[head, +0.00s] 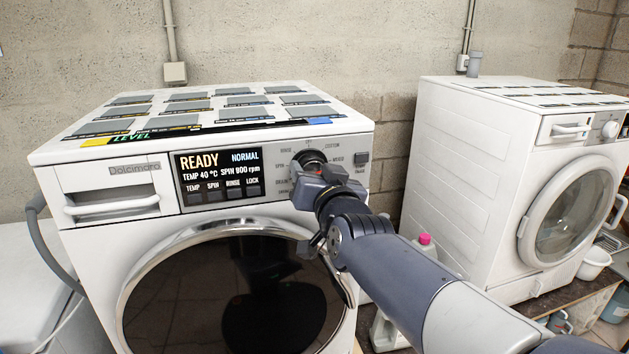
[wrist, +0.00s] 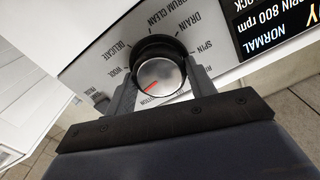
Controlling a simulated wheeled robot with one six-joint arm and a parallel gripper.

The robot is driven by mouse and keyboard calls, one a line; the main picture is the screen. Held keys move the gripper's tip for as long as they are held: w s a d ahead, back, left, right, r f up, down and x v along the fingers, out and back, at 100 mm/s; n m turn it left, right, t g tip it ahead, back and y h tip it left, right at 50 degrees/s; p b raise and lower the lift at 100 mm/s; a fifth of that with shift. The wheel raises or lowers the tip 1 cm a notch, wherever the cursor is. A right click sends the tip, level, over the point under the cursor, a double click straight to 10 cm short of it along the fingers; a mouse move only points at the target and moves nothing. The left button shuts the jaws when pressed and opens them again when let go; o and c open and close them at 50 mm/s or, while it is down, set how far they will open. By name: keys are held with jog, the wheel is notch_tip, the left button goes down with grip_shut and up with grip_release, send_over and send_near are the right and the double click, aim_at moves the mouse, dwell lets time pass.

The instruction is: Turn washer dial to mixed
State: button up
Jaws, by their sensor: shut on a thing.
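The washer dial (head: 310,156) is a dark round knob on the upper front panel of the left washer (head: 90,215), mostly covered by my gripper in the head view. In the wrist view the dial (wrist: 160,74) has a bright silver face with a red mark toward the lower left. My gripper (wrist: 163,86) is shut on it, one finger on each side. My gripper (head: 318,170) also shows in the head view. The display (head: 220,177) reads READY and NORMAL. MIXED is printed right of the dial in the head view; in the wrist view I cannot make it out.
A button (head: 361,158) sits right of the dial. The detergent drawer (head: 112,203) is at the panel's left and the round door (head: 235,295) below. A second washer (head: 470,180) stands to the right, with a pink-capped bottle (head: 425,245) between the machines.

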jog(key=o, duration=1)
jog(key=shift+p+v, duration=0.8)
jog(key=shift+v, duration=4.6)
jog(key=b+x, duration=0.1)
jog(key=x, duration=0.9)
jog(key=shift+w+a, duration=0.15)
jog(key=shift+w, duration=0.25)
